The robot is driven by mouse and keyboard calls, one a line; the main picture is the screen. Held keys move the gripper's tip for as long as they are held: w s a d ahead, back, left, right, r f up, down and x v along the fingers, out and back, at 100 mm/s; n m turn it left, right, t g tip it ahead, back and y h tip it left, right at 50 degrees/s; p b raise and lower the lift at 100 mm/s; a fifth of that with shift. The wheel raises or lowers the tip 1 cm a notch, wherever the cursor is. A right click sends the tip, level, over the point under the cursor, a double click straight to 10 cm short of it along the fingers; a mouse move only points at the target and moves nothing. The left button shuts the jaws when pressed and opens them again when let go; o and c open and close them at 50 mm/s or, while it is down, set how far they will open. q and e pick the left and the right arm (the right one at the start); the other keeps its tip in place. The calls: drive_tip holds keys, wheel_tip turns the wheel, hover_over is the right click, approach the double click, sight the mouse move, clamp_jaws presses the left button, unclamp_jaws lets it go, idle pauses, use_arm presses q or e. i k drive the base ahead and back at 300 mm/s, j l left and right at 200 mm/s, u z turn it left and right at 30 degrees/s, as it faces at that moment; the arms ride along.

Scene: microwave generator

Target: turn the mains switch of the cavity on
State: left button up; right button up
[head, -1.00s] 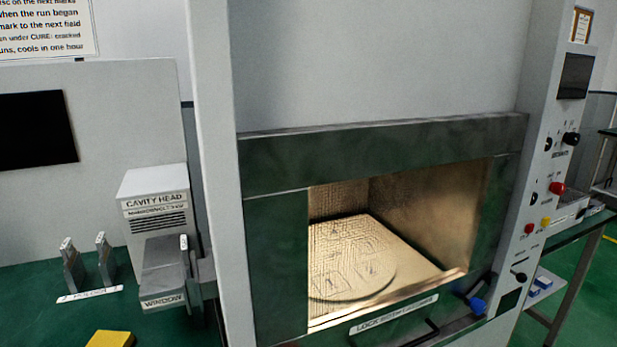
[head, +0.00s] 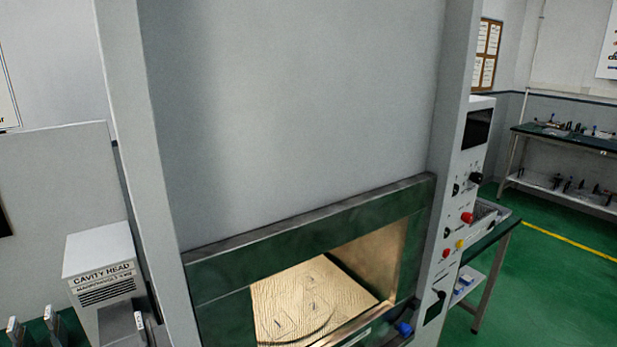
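The cavity (head: 310,300) is lit warm inside, with a round marked plate on its floor, seen through an opening in a dark green front. Its control panel (head: 462,215) is a narrow grey column on the right side. The panel has a dark screen, an upper black knob (head: 476,178), a large red button (head: 467,217), small yellow and red buttons, and a lower black switch with a lever (head: 438,295). The labels are too small to read, so I cannot tell which control is the mains switch. Neither of my grippers is in view.
A black handle with a blue end (head: 404,328) juts out below the opening. A white box labelled CAVITY HEAD (head: 100,268) stands at the left. A side table (head: 490,238) with a tray stands right of the panel. Green floor (head: 560,275) is clear on the right.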

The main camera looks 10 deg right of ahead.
sight(468, 218)
drive_tip(key=z, duration=1.35)
drive_tip(key=i+l+u, duration=0.1)
drive_tip(key=u, duration=0.75)
drive_tip(key=i+l+u, duration=0.1)
drive_tip(key=l+u, duration=0.2)
drive_tip(key=i+l+u, duration=0.1)
drive_tip(key=l+u, duration=0.45)
drive_tip(key=i+l+u, duration=0.1)
drive_tip(key=l+u, duration=0.15)
drive_tip(key=l, duration=0.95)
